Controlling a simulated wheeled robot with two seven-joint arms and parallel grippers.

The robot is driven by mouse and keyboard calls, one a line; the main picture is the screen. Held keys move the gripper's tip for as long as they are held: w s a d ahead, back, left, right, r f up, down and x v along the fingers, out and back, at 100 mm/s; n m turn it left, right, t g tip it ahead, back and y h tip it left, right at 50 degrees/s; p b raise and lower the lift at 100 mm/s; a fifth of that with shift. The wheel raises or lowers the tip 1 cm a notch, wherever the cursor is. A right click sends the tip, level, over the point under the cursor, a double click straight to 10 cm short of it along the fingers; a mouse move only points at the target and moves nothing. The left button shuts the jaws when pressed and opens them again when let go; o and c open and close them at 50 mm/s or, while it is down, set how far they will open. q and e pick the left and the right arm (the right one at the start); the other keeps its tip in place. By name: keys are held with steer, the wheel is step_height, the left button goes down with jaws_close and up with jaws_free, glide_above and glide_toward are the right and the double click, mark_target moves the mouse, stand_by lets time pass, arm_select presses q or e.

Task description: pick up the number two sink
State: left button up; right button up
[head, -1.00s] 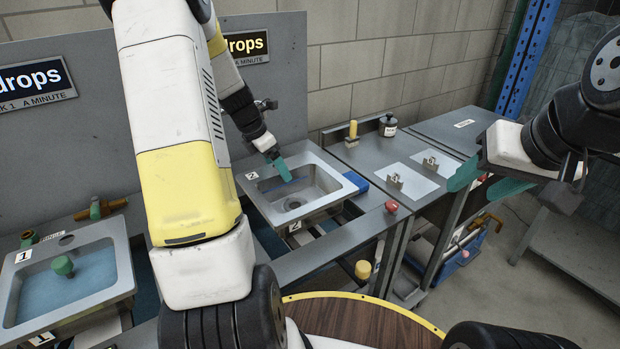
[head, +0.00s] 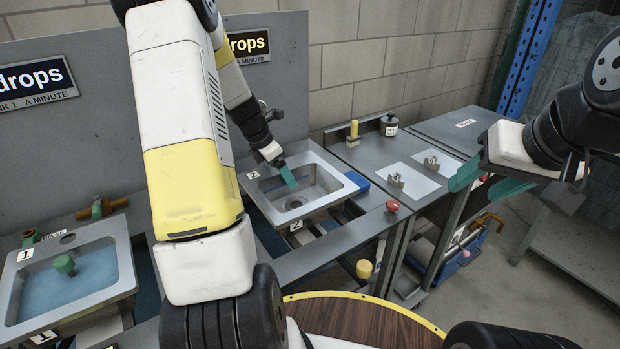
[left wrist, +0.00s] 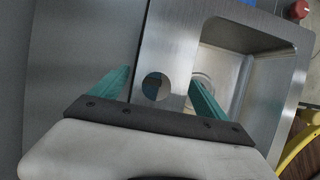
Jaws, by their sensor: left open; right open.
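The number two sink (head: 345,190) is a grey metal basin with "2" labels on its rim and front, set in the rack at the middle of the head view. It also shows in the left wrist view (left wrist: 267,42), with a round hole in its rim. My left gripper (head: 290,177) is over the sink's back left part. In the left wrist view its teal fingers (left wrist: 155,90) are spread apart, one on each side of the rim hole, with nothing held. I cannot tell whether they touch the metal. My right gripper (head: 490,180) is open and empty at the right.
The number one sink (head: 118,262) holds blue water and a green plug at the left. A grey back panel (head: 130,130) stands behind the sinks. A red button (head: 392,206) and a blue block (head: 357,180) are right of sink two. A round wooden table (head: 350,322) is in front.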

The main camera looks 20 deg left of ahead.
arm_select(q)
steer(key=shift+c, duration=0.3)
jaws_close()
steer(key=shift+w, duration=0.1)
steer(key=shift+r, duration=0.15)
